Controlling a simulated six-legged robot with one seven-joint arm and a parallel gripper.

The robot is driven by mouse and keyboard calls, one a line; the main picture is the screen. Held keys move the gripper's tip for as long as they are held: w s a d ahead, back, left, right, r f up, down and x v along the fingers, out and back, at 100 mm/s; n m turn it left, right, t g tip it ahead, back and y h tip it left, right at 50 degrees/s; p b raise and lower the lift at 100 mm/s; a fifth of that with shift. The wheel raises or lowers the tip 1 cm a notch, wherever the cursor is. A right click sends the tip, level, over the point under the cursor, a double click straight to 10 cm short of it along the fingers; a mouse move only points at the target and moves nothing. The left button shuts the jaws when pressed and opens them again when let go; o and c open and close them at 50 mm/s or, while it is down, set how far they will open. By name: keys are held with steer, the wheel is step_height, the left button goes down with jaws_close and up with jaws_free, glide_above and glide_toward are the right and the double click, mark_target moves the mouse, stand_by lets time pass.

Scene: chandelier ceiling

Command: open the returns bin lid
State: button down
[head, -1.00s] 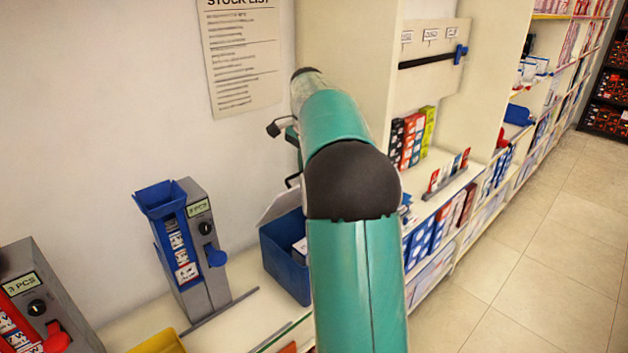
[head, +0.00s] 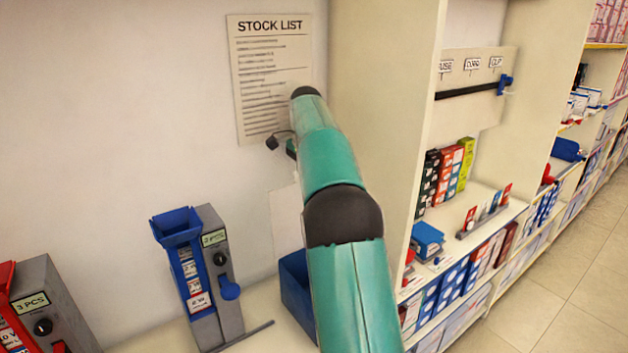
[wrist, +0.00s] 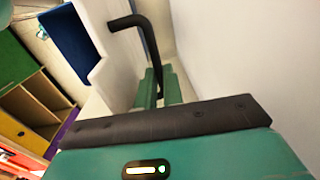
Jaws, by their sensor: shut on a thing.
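The returns bin is blue (head: 296,290) and stands against the wall behind my arm, which hides its right part. Its pale lid (head: 286,232) is raised and looks nearly upright near the wall. In the wrist view the lid (wrist: 106,68) shows as a white panel beside the blue bin (wrist: 68,42). A black bent handle (wrist: 148,42) runs down between the two green fingers of my gripper (wrist: 160,88), which is shut on it.
A grey and blue dispenser (head: 205,275) stands left of the bin, with a red and grey one (head: 48,305) further left. A stock list (head: 270,75) hangs on the wall. A stocked shelf unit (head: 375,110) rises close on the right. Open floor (head: 570,265) lies far right.

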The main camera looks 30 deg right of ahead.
steer(key=shift+w+a+f, duration=0.1)
steer(key=shift+w+f, duration=0.2)
steer(key=shift+w, duration=0.15)
steer(key=c, duration=1.5)
jaws_free()
steer(key=shift+a, duration=0.1)
steer(key=shift+r, duration=0.15)
steer(key=shift+s+r, duration=0.15)
steer(key=shift+r, duration=1.7)
steer(key=shift+s+r, duration=0.1)
steer(key=shift+r, duration=1.75)
